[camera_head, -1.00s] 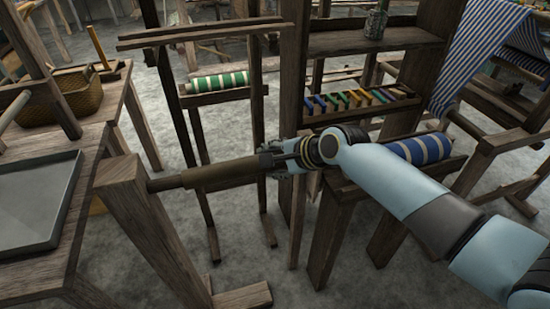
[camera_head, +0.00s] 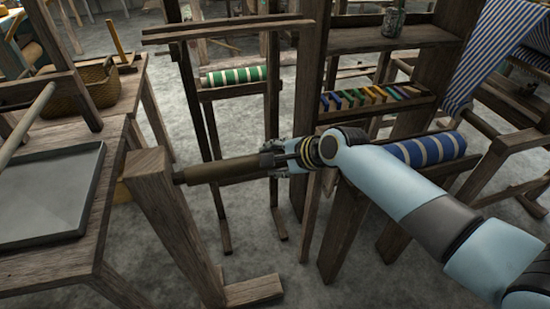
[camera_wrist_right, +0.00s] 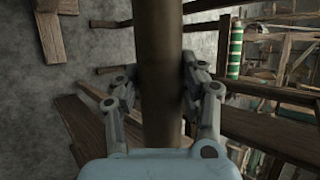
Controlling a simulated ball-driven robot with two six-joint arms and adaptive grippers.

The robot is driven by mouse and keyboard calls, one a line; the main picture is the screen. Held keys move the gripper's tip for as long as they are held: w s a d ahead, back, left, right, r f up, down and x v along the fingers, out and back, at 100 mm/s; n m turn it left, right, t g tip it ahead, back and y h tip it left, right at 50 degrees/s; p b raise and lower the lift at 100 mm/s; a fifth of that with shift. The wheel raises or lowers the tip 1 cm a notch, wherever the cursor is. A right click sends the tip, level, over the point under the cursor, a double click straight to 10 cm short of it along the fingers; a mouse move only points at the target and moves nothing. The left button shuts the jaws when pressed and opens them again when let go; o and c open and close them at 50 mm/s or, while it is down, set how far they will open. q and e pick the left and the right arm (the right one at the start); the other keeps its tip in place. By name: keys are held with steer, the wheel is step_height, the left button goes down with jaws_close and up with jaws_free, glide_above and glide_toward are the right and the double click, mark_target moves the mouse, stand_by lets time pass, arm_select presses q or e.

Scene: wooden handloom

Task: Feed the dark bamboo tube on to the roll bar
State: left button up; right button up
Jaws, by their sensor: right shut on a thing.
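The dark bamboo tube (camera_head: 222,168) is brown and lies nearly level. My right gripper (camera_head: 268,160) comes in from the right and is shut around the tube's right end. In the right wrist view the tube (camera_wrist_right: 158,40) runs straight out between the two fingers. The roll bar (camera_head: 178,177) shows only as a short, thinner dark stub between the wooden post and the tube's left end. The tube appears in line with and around the bar; the rest of the bar is hidden. My left gripper is not in view.
The thick wooden post (camera_head: 180,225) carries the bar, close to the tube's left end. A table with a grey tray (camera_head: 50,190) stands left. A green-striped roll (camera_head: 235,75) is behind. A shelf unit with a blue-striped roll (camera_head: 428,149) stands behind my right arm.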

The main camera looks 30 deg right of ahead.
steer(key=o, duration=1.3)
steer(key=shift+s+r, duration=0.1)
steer(key=shift+s, duration=0.05)
steer(key=v, duration=1.1)
steer(key=shift+s+r, duration=0.2)
steer(key=shift+s, duration=0.05)
